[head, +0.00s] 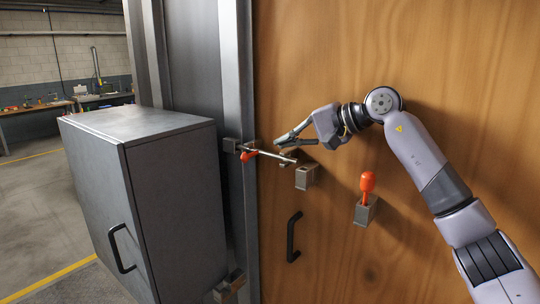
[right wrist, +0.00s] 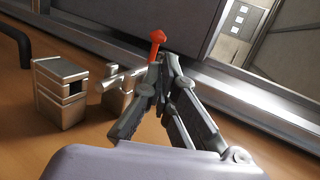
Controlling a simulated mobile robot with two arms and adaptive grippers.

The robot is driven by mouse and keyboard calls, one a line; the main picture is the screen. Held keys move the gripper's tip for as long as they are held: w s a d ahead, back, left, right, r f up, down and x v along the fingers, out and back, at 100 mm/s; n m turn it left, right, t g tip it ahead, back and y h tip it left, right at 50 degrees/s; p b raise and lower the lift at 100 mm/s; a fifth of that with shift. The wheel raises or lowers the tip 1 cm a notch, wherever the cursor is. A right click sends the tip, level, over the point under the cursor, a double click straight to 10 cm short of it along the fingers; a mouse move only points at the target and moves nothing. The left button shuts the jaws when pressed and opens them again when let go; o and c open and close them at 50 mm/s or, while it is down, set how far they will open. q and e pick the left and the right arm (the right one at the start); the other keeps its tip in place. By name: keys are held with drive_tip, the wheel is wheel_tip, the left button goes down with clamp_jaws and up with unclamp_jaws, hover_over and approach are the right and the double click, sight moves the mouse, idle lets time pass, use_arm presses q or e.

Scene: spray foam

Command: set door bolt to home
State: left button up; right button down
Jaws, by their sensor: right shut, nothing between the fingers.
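The door bolt is a thin silver rod (head: 270,155) with an orange-red knob (head: 250,154), lying across the door's left edge. My right gripper (head: 277,143) is shut and empty just above the rod. In the right wrist view the shut fingertips (right wrist: 166,58) are close to the orange knob (right wrist: 157,38); contact is unclear. My left gripper is out of view.
A second metal block (head: 306,177) stands right of the bolt. An upright orange handle (head: 368,183) stands in another block farther right. A black door pull (head: 293,237) is below. A grey cabinet (head: 150,200) juts out at left, close to the frame.

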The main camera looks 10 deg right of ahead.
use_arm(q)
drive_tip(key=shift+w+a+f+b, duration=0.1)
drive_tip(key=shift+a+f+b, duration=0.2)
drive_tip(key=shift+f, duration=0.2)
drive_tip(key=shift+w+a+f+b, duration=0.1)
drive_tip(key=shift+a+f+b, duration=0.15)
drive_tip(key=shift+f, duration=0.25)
use_arm(e)
drive_tip(key=shift+a+r+v, duration=0.15)
drive_tip(key=shift+v, duration=0.9)
drive_tip(key=shift+a+r+v, duration=0.15)
drive_tip(key=shift+v, duration=0.95)
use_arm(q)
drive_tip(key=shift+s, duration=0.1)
use_arm(e)
drive_tip(key=shift+s+f, duration=0.1)
drive_tip(key=shift+s, duration=0.05)
